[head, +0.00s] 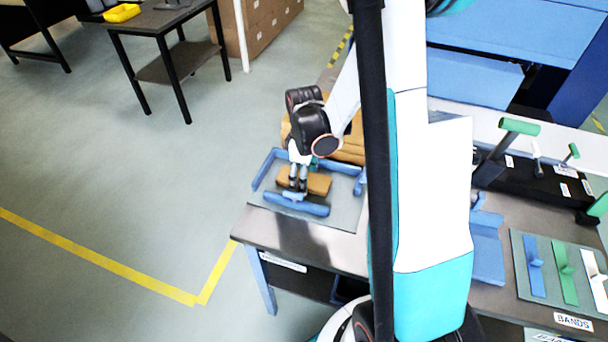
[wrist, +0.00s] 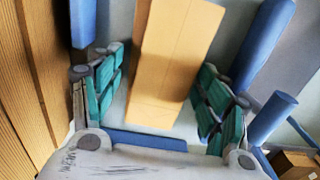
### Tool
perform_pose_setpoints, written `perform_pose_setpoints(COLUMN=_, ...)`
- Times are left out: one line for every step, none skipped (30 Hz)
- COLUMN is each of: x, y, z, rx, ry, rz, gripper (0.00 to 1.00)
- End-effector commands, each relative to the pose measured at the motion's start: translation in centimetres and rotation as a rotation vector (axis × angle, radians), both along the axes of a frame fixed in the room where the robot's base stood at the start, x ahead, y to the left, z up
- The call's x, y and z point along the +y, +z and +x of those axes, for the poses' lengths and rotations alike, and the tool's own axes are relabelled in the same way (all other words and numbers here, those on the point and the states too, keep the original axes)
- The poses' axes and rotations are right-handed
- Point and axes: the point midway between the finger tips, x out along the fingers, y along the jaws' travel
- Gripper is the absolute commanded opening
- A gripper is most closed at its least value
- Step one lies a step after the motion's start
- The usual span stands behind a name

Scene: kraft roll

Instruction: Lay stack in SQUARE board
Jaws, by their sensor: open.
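A tan kraft stack (head: 319,184) is inside the blue rails of a pale grey board (head: 342,212) on the near left end of the table. It appears to lie on the board, at a slant to the rails. My gripper (head: 298,188) is low over the stack's left part. In the wrist view the stack (wrist: 172,62) runs between my open teal fingers, with a visible gap on each side. A blue rail (wrist: 145,140) crosses just below the stack's near end. The stack's underside is hidden.
More brown stacks (head: 350,146) stand right behind the board, and brown layers (wrist: 30,80) fill the wrist view's left edge. My arm hides the table's middle. A blue holder (head: 487,250) and a bands panel (head: 550,290) are at right. The floor at left is clear.

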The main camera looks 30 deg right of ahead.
Motion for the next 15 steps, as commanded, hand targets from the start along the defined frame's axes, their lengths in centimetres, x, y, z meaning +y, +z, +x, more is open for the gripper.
perform_pose_setpoints(x=0.0, y=0.0, z=0.0, rx=0.000, ry=0.000, rz=0.000, gripper=0.69)
perform_pose_setpoints(x=0.0, y=0.0, z=0.0, rx=0.000, ry=0.000, rz=0.000, gripper=0.69)
perform_pose_setpoints(x=0.0, y=0.1, z=0.0, rx=0.000, ry=0.000, rz=0.000, gripper=0.69)
perform_pose_setpoints(x=0.0, y=0.2, z=0.0, rx=0.000, ry=0.000, rz=0.000, gripper=0.69)
perform_pose_setpoints(x=0.0, y=0.4, z=0.0, rx=0.000, ry=0.000, rz=0.000, gripper=0.69)
perform_pose_setpoints(x=0.0, y=0.7, z=0.0, rx=0.000, ry=0.000, rz=0.000, gripper=0.69)
perform_pose_setpoints(x=0.0, y=1.1, z=0.0, rx=0.000, ry=0.000, rz=0.000, gripper=0.69)
perform_pose_setpoints(x=0.0, y=1.5, z=0.0, rx=0.000, ry=0.000, rz=0.000, gripper=0.69)
perform_pose_setpoints(x=0.0, y=2.3, z=0.0, rx=0.000, ry=0.000, rz=0.000, gripper=0.69)
perform_pose_setpoints(x=0.0, y=2.9, z=0.0, rx=0.000, ry=0.000, rz=0.000, gripper=0.69)
perform_pose_setpoints(x=0.0, y=3.5, z=0.0, rx=0.000, ry=0.000, rz=0.000, gripper=0.69)
perform_pose_setpoints(x=0.0, y=4.4, z=-0.1, rx=0.000, ry=0.000, rz=0.000, gripper=0.69)
perform_pose_setpoints(x=0.0, y=5.0, z=0.0, rx=0.000, ry=0.000, rz=0.000, gripper=0.69)
perform_pose_setpoints(x=0.0, y=5.7, z=0.0, rx=0.000, ry=0.000, rz=0.000, gripper=0.69)
perform_pose_setpoints(x=0.0, y=6.6, z=0.0, rx=0.000, ry=0.000, rz=0.000, gripper=0.69)
